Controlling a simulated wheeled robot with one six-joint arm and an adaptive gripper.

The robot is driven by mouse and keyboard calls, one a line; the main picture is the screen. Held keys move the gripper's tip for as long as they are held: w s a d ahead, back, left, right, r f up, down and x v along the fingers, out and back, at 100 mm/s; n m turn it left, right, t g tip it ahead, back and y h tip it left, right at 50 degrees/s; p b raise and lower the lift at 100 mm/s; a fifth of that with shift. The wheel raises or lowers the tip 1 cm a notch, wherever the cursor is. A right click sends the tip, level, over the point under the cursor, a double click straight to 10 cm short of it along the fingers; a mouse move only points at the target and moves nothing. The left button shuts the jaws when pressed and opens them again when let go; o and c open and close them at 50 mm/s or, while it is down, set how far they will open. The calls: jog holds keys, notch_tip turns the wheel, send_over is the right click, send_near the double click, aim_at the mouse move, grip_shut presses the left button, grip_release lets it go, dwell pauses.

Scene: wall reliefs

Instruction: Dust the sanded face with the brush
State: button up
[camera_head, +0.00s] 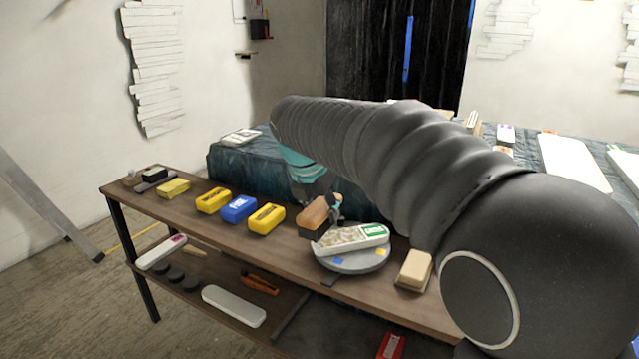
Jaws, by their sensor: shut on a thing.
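My gripper (334,207) reaches down from my dark sleeved arm and is shut on a brown wooden brush (313,214) with a darker underside. My arm partly hides the gripper. The brush is just above or at the back left end of a pale, mottled relief piece (336,242); I cannot tell if they touch. The relief piece lies on a round grey turntable (347,263) on the bench and has a green label at its right end. I cannot tell which of its faces is the sanded one.
Yellow blocks (213,200) and a blue block (238,208) stand in a row left of the brush on the wooden bench (168,207). A beige block (414,270) sits right of the turntable. The lower shelf (200,268) holds several items. My arm covers the right side.

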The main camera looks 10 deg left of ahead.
jog(key=shift+r, duration=2.05)
